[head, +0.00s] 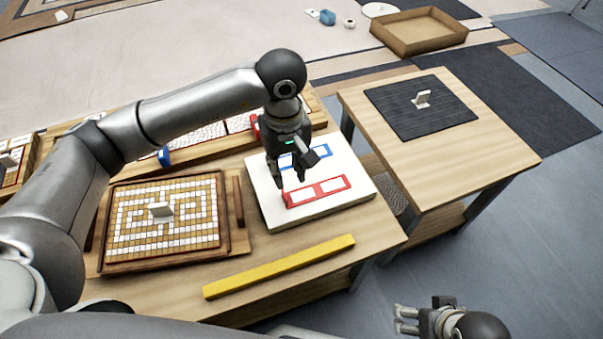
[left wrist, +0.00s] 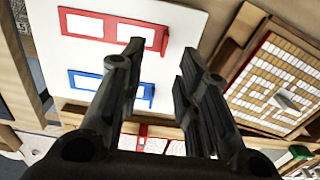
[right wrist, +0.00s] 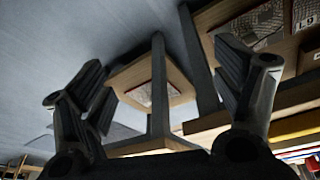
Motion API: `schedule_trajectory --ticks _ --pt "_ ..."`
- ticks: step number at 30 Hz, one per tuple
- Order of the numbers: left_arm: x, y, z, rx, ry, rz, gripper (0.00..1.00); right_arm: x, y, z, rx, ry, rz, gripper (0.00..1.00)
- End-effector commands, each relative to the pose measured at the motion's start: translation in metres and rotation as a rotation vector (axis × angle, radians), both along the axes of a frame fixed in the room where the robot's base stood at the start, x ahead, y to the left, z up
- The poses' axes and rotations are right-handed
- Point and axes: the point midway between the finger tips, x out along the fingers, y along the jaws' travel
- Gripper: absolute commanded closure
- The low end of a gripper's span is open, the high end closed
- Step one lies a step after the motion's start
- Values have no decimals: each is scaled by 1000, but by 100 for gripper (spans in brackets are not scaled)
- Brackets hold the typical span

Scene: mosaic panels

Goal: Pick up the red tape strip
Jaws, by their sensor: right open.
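The red tape strip (head: 317,190), a red frame with two white windows, lies on a white board (head: 270,208). It also shows in the left wrist view (left wrist: 110,30). A similar blue strip (left wrist: 110,83) lies beside it on the board. My left gripper (head: 293,172) is over the board, close to the left end of the red strip in the head view. Its fingers stand apart in the left wrist view (left wrist: 158,58), with nothing between them. My right gripper (head: 402,319) is open and empty, off the table's front side.
A yellow bar (head: 280,267) lies in front. A second table (head: 440,165) with a dark mat (head: 395,105) stands right. A tray (head: 425,48) is behind on the floor.

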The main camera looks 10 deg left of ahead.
Motion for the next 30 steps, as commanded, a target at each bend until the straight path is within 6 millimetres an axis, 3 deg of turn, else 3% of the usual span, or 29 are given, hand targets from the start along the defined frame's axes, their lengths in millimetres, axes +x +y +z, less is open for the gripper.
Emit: schedule_trajectory --ticks 8,17,24,30 --pt "-2 0 -35 0 5 1 70 -5 -1 13 0 -8 -1 14" --pt "-2 1 -63 -1 3 1 70 -5 -1 7 -1 -6 -1 14" --pt "-6 7 -98 0 4 1 70 -5 -1 1 -1 -6 -1 14" --pt "-6 6 -109 -1 1 -1 70 -5 -1 0 -1 -6 0 14"
